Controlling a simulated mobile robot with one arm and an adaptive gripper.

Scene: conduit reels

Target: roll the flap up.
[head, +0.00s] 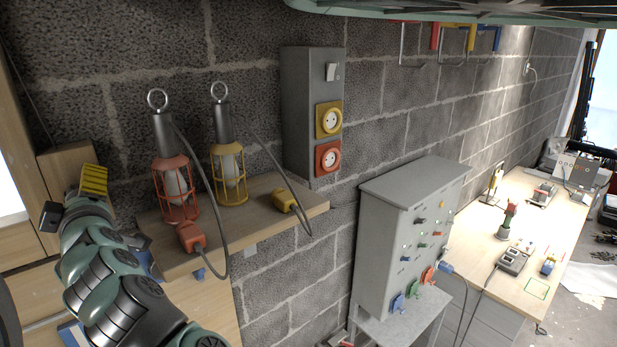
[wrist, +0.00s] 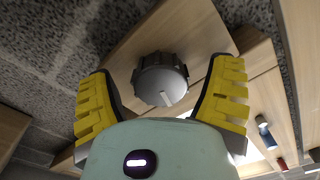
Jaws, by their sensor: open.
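A dark grey ribbed knob (wrist: 160,78) with a pale line on its face is mounted on a wooden block (wrist: 118,60), which also shows at the left of the head view (head: 62,165). My gripper (wrist: 163,95) is open, and the knob appears between its two yellow ribbed fingers with a gap on each side. How far the knob lies beyond the fingertips I cannot tell. In the head view my gripper (head: 76,192) is in front of the wooden block and hides the knob. I cannot make out the flap for certain in either view.
A wooden shelf (head: 290,198) with a red caged lamp (head: 175,190) and a yellow caged lamp (head: 229,175) is just right of my gripper. A grey socket box (head: 299,110) is on the block wall. A grey cabinet (head: 385,240) and a workbench (head: 500,275) stand farther right.

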